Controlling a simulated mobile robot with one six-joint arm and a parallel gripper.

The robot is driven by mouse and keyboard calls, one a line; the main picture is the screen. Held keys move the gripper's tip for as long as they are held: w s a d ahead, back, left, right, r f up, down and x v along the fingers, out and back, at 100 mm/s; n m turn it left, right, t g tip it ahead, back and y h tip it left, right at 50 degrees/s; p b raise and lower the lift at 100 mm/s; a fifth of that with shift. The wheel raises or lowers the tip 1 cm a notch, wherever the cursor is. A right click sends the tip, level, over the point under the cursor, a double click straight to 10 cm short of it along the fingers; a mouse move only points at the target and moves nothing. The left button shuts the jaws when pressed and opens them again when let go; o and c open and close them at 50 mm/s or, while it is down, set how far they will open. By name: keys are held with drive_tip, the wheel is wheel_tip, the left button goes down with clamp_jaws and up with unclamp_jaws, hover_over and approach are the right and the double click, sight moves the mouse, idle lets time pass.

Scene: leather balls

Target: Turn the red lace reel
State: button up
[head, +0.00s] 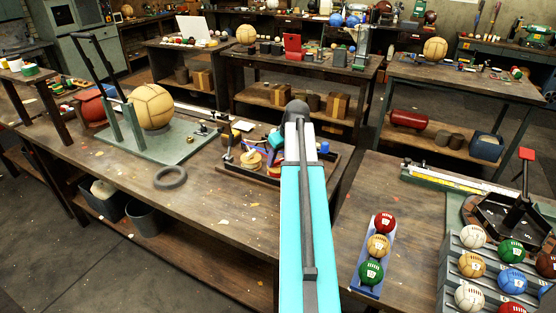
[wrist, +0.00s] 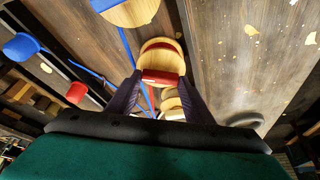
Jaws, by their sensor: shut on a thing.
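The red lace reel (wrist: 161,77), a round wooden flange with a red band, sits between the two dark fingertips of my gripper (wrist: 160,82) in the wrist view. The fingers are shut on it from both sides. Another pale wooden, rounded piece (wrist: 172,104) shows between the fingers, nearer the wrist. In the head view my turquoise arm reaches over the main bench toward the reel stand (head: 240,170) and hides my fingertips. A wooden reel (head: 250,160) shows left of the arm.
A blue reel part (wrist: 20,46), a wooden disc (wrist: 128,12) and a red knob (wrist: 76,92) surround the grip in the wrist view. A black ring (head: 170,177) lies on the bench. A rack of small balls (head: 377,245) stands right of my arm.

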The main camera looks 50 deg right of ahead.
drive_tip(key=shift+s, duration=0.2)
idle(0.4)
drive_tip(key=o, duration=1)
drive_tip(key=shift+o, duration=0.2)
drive_tip(key=shift+r, duration=0.2)
drive_tip(key=b+v, duration=0.2)
drive_tip(key=v, duration=1.1)
drive_tip(key=shift+r, duration=0.2)
drive_tip(key=shift+a, duration=0.1)
